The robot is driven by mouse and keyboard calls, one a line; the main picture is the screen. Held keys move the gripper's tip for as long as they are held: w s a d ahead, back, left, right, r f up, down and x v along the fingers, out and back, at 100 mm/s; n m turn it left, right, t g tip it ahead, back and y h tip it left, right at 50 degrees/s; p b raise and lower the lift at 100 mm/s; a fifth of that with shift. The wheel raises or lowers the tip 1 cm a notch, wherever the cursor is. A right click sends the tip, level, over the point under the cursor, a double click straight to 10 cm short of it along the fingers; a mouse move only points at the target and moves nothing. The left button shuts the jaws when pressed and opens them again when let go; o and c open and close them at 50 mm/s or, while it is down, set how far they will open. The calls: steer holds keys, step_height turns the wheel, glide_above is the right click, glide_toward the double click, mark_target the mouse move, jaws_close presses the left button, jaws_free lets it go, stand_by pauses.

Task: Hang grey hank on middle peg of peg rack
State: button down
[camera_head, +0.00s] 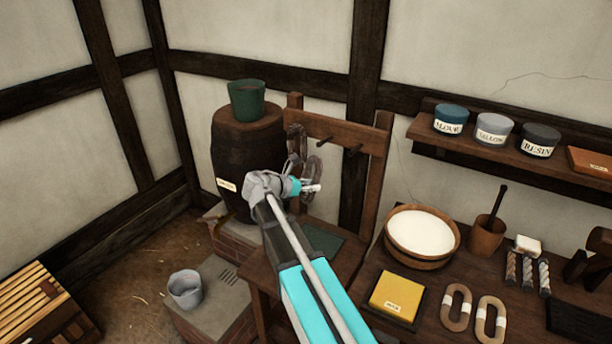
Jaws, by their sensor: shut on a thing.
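The peg rack (340,127) is a wooden frame standing at the back of the bench; its middle peg (326,141) and right peg (353,150) show bare. My gripper (308,187) is in front of the rack's left side, below the pegs. It is shut on a grey-brown looped hank (317,172), which I take to be the grey hank; the grip itself is partly hidden by my wrist. Another dark loop (297,138) shows at the rack's left post, where the left peg is hidden. I cannot tell clearly where the two loops separate.
A dark barrel (245,160) with a green pot (247,100) on top stands close left of the rack. On the bench at right are a white-filled bowl (421,234), a yellow block (397,296) and two tan hanks (457,307). A jar shelf (480,140) juts out at right.

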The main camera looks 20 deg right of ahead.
mark_target(311, 165)
steer(key=r+h, duration=0.2)
steer(key=r+b, duration=0.1)
steer(key=shift+w+a+r+h, duration=0.1)
steer(key=shift+w+a+h, duration=0.15)
steer(key=shift+w+h, duration=0.15)
steer(key=shift+w+a+r+t+h, duration=0.1)
steer(key=shift+a+r+t+h, duration=0.1)
steer(key=shift+r, duration=0.15)
steer(key=shift+w+a+r+t+h, duration=0.1)
steer(key=shift+r+h, duration=0.1)
steer(key=shift+r, duration=0.1)
steer(key=shift+w+d, duration=0.1)
steer(key=shift+d, duration=0.15)
steer(key=shift+w+d+f+b, duration=0.2)
steer(key=shift+w+d, duration=0.75)
steer(key=shift+d, duration=0.25)
steer(key=shift+w+d+f+b, duration=0.15)
steer(key=shift+w+d, duration=0.75)
steer(key=shift+d, duration=0.3)
steer(key=shift+w+d+f+b, duration=0.2)
steer(key=shift+w+d, duration=0.4)
steer(key=shift+d, duration=0.15)
steer(key=shift+w+d+f+b, duration=0.15)
steer(key=shift+w+d, duration=0.4)
steer(key=shift+d, duration=0.2)
steer(key=shift+w+d+f+b, duration=0.2)
steer(key=shift+w+d, duration=0.4)
steer(key=shift+d, duration=0.15)
steer(key=shift+f, duration=0.1)
